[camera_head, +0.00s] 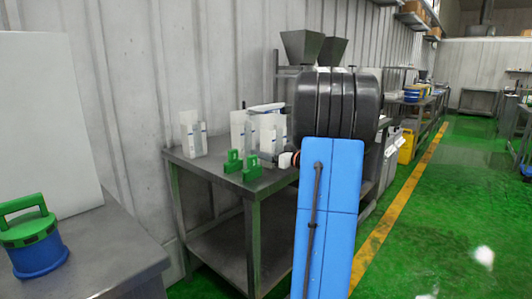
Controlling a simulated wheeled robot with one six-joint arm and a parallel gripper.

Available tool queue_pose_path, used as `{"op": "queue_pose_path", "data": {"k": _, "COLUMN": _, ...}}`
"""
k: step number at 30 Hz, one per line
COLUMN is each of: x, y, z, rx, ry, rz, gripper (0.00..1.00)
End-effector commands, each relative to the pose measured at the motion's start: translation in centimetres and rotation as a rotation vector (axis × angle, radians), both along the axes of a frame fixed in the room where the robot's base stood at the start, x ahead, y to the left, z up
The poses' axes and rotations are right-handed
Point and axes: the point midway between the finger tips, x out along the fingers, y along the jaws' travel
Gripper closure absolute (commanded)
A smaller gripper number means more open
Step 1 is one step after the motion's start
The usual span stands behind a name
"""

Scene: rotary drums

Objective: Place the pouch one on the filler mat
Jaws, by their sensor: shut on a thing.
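I cannot make out my gripper or anything in its jaws in this view. A blue panel with a dark rod, likely part of my own body, fills the lower middle and hides the right part of the table. Several upright white pouch-like packs stand on the metal table, one group at the left (193,135) and one nearer the middle (240,130). Which of them is pouch one, I cannot tell. No filler mat can be made out.
Two green handled pieces (233,161) stand near the front edge of the metal table (205,168). A blue pot with a green handled lid (36,245) sits on a nearer table at left. Grey hoppers (302,46) stand behind. Green floor is open at right.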

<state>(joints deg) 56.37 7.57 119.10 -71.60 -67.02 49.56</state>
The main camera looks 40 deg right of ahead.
Motion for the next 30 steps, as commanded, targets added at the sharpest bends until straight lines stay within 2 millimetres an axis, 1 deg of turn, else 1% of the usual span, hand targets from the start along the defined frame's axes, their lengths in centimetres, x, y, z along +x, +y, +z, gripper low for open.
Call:
{"op": "queue_pose_path", "data": {"k": 14, "x": 0.0, "y": 0.0, "z": -0.6, "rx": 0.001, "ry": 0.0, "rz": -0.001, "gripper": 0.56}}
{"op": "queue_pose_path", "data": {"k": 15, "x": 0.0, "y": 0.0, "z": -0.6, "rx": 0.0, "ry": 0.0, "rz": -0.001, "gripper": 0.2}}
{"op": "queue_pose_path", "data": {"k": 16, "x": 0.0, "y": 0.0, "z": -0.6, "rx": 0.0, "ry": 0.0, "rz": -0.001, "gripper": 0.13}}
{"op": "queue_pose_path", "data": {"k": 17, "x": 0.0, "y": 0.0, "z": -0.6, "rx": 0.0, "ry": 0.0, "rz": 0.0, "gripper": 0.11}}
{"op": "queue_pose_path", "data": {"k": 26, "x": 0.0, "y": 0.0, "z": -0.6, "rx": 0.0, "ry": 0.0, "rz": -0.001, "gripper": 0.11}}
{"op": "queue_pose_path", "data": {"k": 30, "x": -1.0, "y": -0.1, "z": -0.7, "rx": 0.0, "ry": 0.001, "rz": -0.002, "gripper": 0.11}}
